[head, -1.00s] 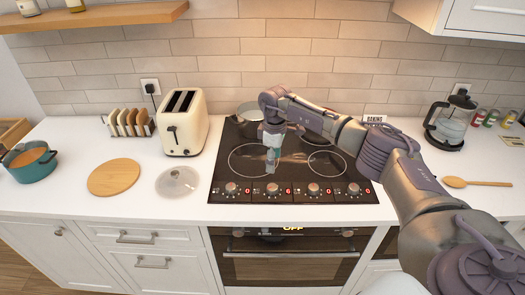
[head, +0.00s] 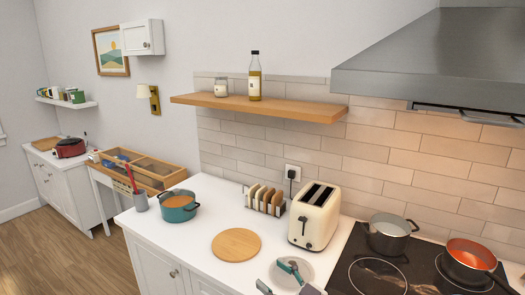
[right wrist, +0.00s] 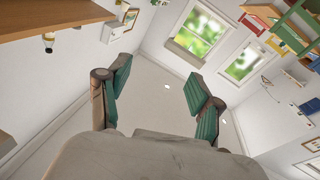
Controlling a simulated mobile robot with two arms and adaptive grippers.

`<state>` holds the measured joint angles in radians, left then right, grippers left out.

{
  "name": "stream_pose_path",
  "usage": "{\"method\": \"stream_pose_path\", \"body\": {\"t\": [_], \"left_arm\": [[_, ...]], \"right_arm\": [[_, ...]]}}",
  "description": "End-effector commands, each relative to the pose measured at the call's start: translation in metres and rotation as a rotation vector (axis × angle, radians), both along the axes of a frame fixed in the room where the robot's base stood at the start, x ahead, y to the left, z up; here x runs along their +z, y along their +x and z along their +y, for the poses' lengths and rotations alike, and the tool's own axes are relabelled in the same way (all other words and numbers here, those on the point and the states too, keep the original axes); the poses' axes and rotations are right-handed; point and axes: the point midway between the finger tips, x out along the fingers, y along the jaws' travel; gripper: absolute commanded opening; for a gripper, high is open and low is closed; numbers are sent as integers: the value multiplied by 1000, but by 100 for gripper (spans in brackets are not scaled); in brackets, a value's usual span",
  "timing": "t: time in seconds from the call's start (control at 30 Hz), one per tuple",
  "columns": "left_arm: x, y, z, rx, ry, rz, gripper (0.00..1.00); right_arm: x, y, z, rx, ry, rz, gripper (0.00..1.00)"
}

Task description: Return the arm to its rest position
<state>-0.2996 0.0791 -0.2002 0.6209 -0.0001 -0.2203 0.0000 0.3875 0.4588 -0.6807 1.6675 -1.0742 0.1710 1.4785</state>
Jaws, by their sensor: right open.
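My right gripper (head: 277,276) shows at the bottom edge of the head view, its fingers spread with teal pads. That view looks out across the room toward windows (right wrist: 200,38) and walls. Most of my right arm is outside the head view. My left gripper is not in view.
On the counter are a toaster (head: 314,218), toast rack (head: 264,200), wooden board (head: 236,245) and teal pot (head: 178,208). A grey pot (head: 389,236) and an orange-filled pan (head: 470,259) stand on the cooktop (head: 375,277). A shelf (head: 258,106) and hood (head: 440,65) are above.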

Motion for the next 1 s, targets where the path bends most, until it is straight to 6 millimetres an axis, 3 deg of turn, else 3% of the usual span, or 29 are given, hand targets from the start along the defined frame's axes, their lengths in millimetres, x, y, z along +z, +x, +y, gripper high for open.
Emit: {"method": "stream_pose_path", "body": {"t": [0.1,0.17,0.27,0.43,0.63,1.0], "left_arm": [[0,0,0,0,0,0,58],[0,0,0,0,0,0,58],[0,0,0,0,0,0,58],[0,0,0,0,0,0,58],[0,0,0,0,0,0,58],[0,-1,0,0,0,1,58]], "right_arm": [[7,-9,-37,-294,127,26,65],[-2,-16,-63,-449,146,84,65],[-33,-40,-108,-680,115,242,65],[-104,-119,-162,-903,-67,623,65],[-148,-203,-178,-901,-262,936,65],[-169,-316,-178,-723,-493,1273,65]]}}
